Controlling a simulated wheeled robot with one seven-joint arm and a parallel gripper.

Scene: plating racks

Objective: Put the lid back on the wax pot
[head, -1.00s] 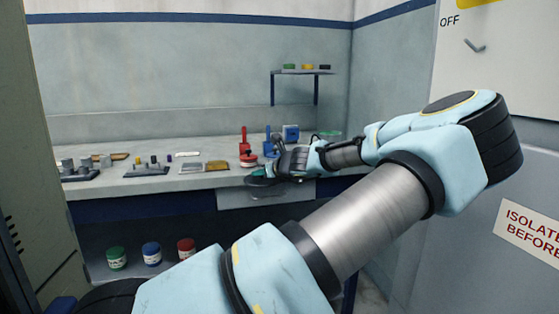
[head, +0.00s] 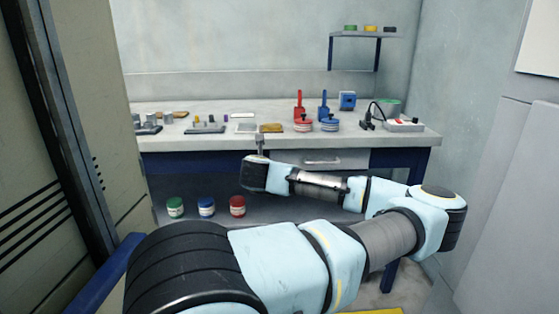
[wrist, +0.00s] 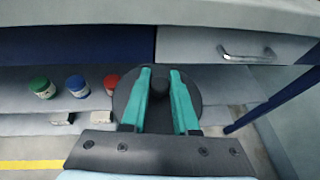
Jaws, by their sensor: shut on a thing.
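My gripper (wrist: 158,88) has teal fingers, shut on the knob of a dark round lid (wrist: 190,82) in the wrist view. The lid hangs in the air in front of the bench, below its top. In the head view my arm's end is low before the bench front, left of the drawer; the fingers and lid are hidden there. I cannot tell for sure which vessel is the wax pot. Two small round tins, one with red (head: 302,125) and one with blue (head: 329,124), stand near the bench's right front, and a green round dish (head: 390,101) stands farther back.
Green, blue and red jars (head: 237,205) stand on the lower shelf. A cabinet is close at left.

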